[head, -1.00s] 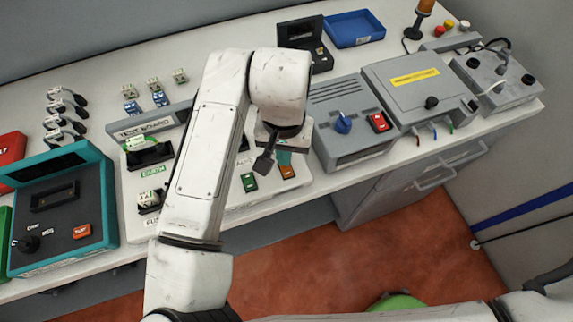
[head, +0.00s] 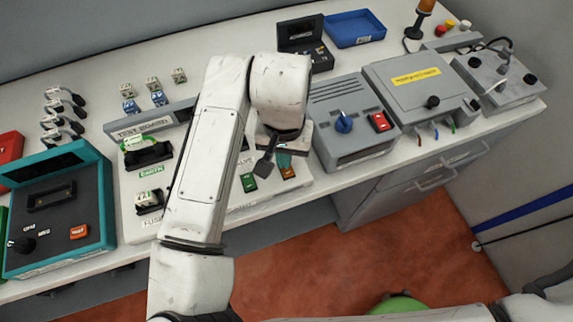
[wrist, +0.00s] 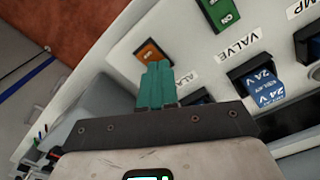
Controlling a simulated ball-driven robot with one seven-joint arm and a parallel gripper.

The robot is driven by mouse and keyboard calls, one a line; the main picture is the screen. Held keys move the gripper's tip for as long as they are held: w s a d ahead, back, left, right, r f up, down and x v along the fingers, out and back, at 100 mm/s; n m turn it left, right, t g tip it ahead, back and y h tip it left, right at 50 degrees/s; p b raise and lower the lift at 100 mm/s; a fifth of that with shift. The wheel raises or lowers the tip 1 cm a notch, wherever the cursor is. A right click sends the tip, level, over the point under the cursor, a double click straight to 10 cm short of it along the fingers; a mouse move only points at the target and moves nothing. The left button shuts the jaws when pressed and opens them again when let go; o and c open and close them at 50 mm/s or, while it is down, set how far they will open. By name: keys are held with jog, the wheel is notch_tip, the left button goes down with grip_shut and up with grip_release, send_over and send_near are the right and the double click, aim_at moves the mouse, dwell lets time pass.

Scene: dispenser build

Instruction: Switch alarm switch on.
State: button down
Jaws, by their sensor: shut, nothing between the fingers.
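The orange alarm switch (wrist: 153,50) sits on the white test board, beside a label that reads "ALA" before it is cut off by my gripper. In the head view the orange switch (head: 288,173) is at the board's front right. My gripper (wrist: 156,68) has its teal fingers shut together and empty, with their tips right at the switch and covering part of it. I cannot tell whether they touch it. In the head view the teal fingertips (head: 284,160) show just behind the switch. The switch's marking is not readable.
A green valve switch (wrist: 220,12) marked "ON" is beside the orange one. A grey box with a blue knob (head: 343,122) stands just right of the board.

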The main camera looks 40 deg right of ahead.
jog(key=shift+r, duration=0.1)
notch_tip(320, 180, up, 7)
jog(key=p, duration=0.6)
dwell(0.7)
